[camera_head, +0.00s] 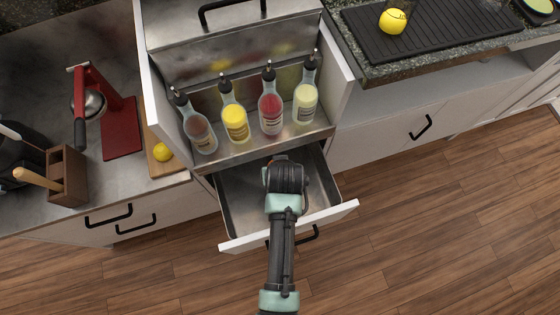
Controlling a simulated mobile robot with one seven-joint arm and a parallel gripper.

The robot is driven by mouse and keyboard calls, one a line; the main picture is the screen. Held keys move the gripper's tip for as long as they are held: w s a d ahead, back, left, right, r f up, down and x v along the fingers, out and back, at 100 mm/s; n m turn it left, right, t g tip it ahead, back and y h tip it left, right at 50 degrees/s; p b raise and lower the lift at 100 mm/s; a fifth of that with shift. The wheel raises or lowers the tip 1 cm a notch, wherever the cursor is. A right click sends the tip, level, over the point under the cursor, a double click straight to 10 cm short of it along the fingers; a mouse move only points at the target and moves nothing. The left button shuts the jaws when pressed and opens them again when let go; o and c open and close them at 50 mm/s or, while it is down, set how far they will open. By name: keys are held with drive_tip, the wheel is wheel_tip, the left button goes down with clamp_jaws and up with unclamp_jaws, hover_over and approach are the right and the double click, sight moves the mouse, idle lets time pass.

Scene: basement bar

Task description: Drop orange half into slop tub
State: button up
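A pulled-out drawer holds an open grey metal tub (237,205), which looks like the slop tub. My gripper (284,165) is above the tub's back middle part, seen from above and behind. Its fingertips are hidden by its own body, so I cannot see whether it is open or shut or holds anything. I cannot make out an orange half. A yellow fruit or fruit piece (163,152) is on a wooden board (160,168) on the left counter.
Several pour-spout bottles (235,123) stand in a metal rail behind the drawer. A red press (118,125) and wooden holder (70,180) are on the left counter. A yellow fruit (393,21) is on the black mat (450,35) at right. The wooden floor is clear.

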drive_tip(key=shift+f+b, duration=0.3)
drive_tip(key=shift+f, duration=0.35)
drive_tip(key=o, duration=1.3)
drive_tip(key=shift+r, duration=0.15)
drive_tip(key=p+v, duration=0.3)
drive_tip(key=v, duration=0.9)
drive_tip(key=shift+s+r, duration=0.15)
drive_tip(key=shift+r, duration=0.25)
